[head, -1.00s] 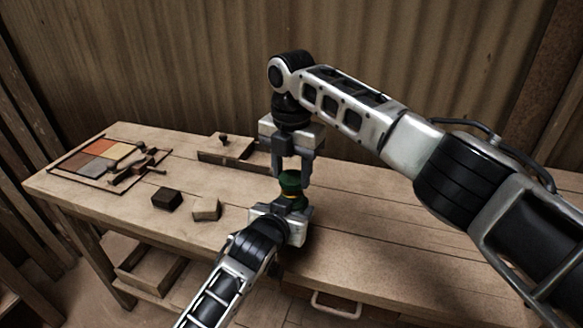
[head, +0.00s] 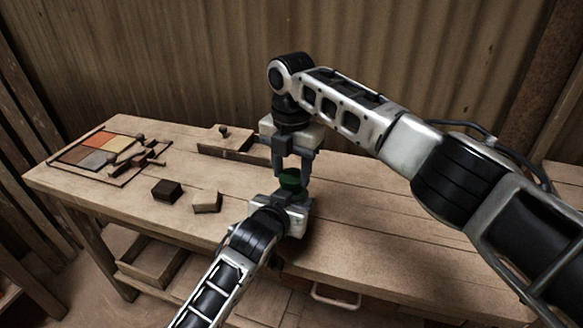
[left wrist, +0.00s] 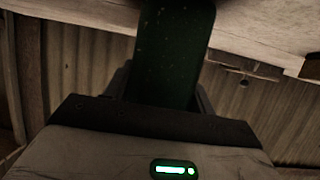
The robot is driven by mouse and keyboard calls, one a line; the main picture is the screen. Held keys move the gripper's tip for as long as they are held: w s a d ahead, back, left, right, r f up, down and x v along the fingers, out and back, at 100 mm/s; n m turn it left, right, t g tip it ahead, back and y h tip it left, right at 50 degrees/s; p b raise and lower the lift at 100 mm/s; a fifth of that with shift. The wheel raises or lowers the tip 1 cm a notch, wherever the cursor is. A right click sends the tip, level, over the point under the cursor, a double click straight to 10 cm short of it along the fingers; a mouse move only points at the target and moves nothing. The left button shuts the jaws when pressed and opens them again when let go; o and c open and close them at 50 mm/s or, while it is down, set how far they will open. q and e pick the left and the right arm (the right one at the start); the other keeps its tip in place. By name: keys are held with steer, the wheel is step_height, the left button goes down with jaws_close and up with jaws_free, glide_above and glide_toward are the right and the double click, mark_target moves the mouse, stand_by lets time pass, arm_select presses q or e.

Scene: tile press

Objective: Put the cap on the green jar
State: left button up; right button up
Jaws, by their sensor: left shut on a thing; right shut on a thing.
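My left gripper (head: 290,198) is shut on the green jar, seen as a dark green body (left wrist: 175,55) between the fingers in the left wrist view. In the head view the left gripper hides most of the jar. My right gripper (head: 292,172) comes down from above, its fingers shut around a green piece (head: 291,182), which looks like the cap. The cap is directly above the jar, with no gap visible between them. I cannot tell whether it is seated.
The wooden workbench (head: 400,240) has clear room to the right. A dark block (head: 167,190) and a lighter block (head: 206,202) lie to the left. A tile tray (head: 95,150) with tools is at the far left, and a wooden box (head: 225,143) stands behind.

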steer(key=shift+f, duration=0.55)
steer(key=m, duration=0.4)
steer(key=shift+a, duration=0.1)
steer(key=m, duration=0.5)
steer(key=shift+w+m, duration=0.1)
steer(key=shift+m, duration=0.3)
steer(key=o, duration=0.8)
steer(key=shift+o, duration=0.8)
